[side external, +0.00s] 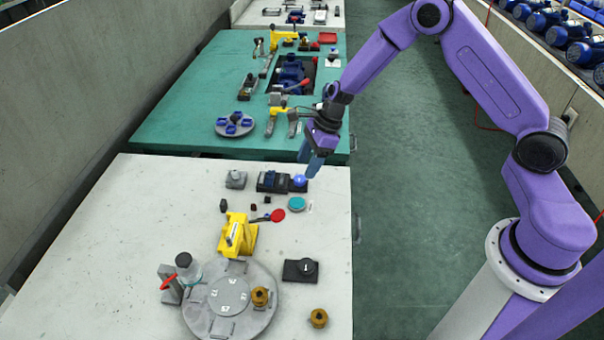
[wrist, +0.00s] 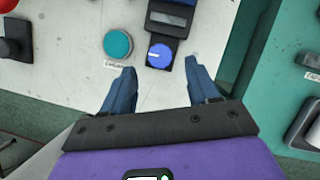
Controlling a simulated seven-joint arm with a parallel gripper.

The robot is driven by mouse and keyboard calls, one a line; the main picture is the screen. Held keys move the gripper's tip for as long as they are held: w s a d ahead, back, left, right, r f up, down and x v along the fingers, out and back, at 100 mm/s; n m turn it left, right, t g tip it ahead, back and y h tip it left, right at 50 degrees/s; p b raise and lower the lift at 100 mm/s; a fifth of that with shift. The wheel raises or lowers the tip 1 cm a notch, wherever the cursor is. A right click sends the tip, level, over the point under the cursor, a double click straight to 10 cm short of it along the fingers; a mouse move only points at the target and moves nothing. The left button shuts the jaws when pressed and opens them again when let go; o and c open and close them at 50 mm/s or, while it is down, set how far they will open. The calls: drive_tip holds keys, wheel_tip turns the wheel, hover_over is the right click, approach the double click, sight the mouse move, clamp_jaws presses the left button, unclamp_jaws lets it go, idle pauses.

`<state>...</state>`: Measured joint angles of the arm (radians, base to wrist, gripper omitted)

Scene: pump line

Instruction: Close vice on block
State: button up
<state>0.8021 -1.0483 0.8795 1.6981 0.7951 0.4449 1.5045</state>
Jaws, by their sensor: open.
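A dark blue body (side external: 270,181), which looks like the vice, lies near the back edge of the pale table. A round blue knob (side external: 300,181) with a white pointer line is at its right end. In the wrist view the knob (wrist: 159,55) sits on a dark square base beside the body (wrist: 170,28). A light grey strip crosses the body there; I cannot tell whether it is the block. My gripper (side external: 315,166) points down near the knob. In the wrist view its blue fingers (wrist: 158,68) are apart and empty, one toward each side of the knob.
A teal button (wrist: 118,43) is left of the knob; a red button (side external: 277,215) lies farther forward. A grey block-like fixture (side external: 236,180) stands left of the vice. A yellow fixture (side external: 238,236) and a round turntable (side external: 230,302) stand nearer. The green table (side external: 190,110) is beyond a gap.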

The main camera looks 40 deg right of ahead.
sight(300, 178)
drive_tip(key=shift+x, duration=2.25)
drive_tip(key=c, duration=1)
